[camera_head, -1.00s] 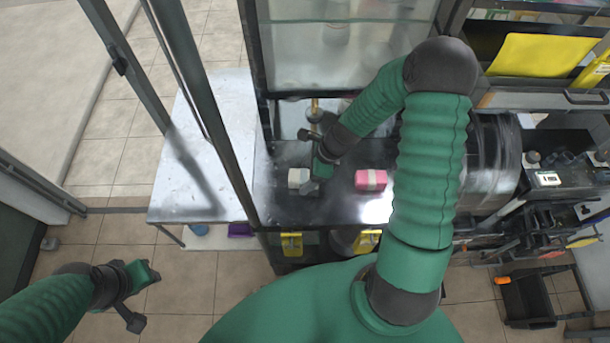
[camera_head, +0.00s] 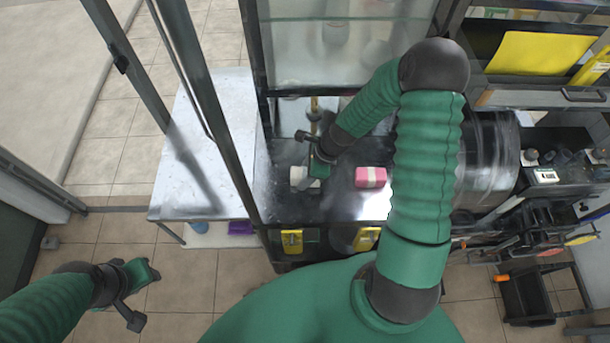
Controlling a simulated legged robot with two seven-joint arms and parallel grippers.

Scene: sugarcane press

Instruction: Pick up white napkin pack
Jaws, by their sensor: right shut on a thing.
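The white napkin pack (camera_head: 297,176) is small and pale, on or just above the black counter, left of the pink pack. My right gripper (camera_head: 308,178) is at the pack, shut on it, with the green finger across its right part. I cannot tell whether the pack is lifted. My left gripper (camera_head: 142,297) hangs at the lower left over the floor, its two fingers spread apart and empty.
A pink pack with a pale band (camera_head: 370,177) lies on the black counter (camera_head: 340,205) to the right. A glass case stands behind. A pale table (camera_head: 205,150) is on the left, beyond a dark upright post (camera_head: 215,110). A metal drum (camera_head: 487,160) stands right.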

